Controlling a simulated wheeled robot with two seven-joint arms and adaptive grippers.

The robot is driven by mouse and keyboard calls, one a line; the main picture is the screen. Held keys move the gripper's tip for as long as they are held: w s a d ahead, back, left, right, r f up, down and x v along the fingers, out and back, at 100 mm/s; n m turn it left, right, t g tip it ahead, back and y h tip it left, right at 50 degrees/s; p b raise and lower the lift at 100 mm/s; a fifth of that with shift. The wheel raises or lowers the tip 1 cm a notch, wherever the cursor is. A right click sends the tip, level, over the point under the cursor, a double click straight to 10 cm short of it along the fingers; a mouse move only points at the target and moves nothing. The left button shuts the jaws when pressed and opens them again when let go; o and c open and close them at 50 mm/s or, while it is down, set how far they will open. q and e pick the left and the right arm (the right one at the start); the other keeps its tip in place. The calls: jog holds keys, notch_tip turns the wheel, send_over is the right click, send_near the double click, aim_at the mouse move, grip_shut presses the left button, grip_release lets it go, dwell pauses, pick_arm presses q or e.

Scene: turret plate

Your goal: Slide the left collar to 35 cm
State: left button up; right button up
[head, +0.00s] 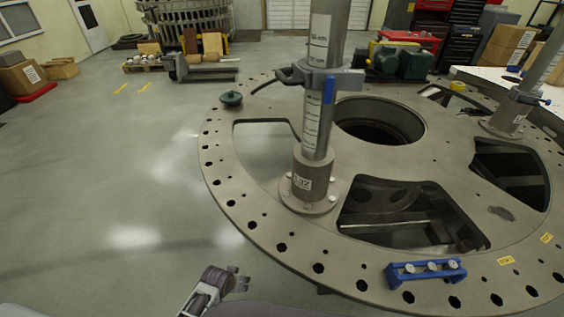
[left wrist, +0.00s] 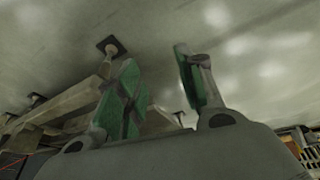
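The left collar (head: 318,79) is a grey clamp around the left upright post (head: 325,35), partway up it, with a blue lever (head: 329,90) hanging on its right side. White scale strips show on the post above and below the collar, but their figures are too small to read. The post stands upright in a flanged base (head: 309,180) on the turret plate. My left gripper (head: 241,281) is low in the head view, in front of the plate's near edge, well apart from the collar. In the left wrist view its green-padded fingers (left wrist: 161,95) are spread with nothing between them. My right gripper is not in view.
The round turret plate (head: 240,185) has large cutouts and rim holes. A blue rack (head: 426,272) sits on its near edge and a dark knob (head: 231,98) at its left rim. A second post with a collar (head: 524,97) stands at right. Open floor (head: 120,190) lies left.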

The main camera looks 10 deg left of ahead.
pick_arm(q)
jog(key=w+d+r+n+t+h+b, duration=0.1)
jog(key=w+r+t, duration=0.15)
jog(key=r, duration=2.05)
jog(key=n+t+h, duration=0.9)
jog(key=n+t, duration=0.1)
jog(key=n, duration=0.2)
send_near(282, 74)
jog(key=s+a+f, duration=0.2)
jog(key=s, duration=0.1)
jog(key=shift+r, duration=0.2)
jog(key=shift+w, duration=0.1)
jog(key=shift+p+x, duration=1.5)
jog(key=shift+x, duration=5.35)
grip_shut()
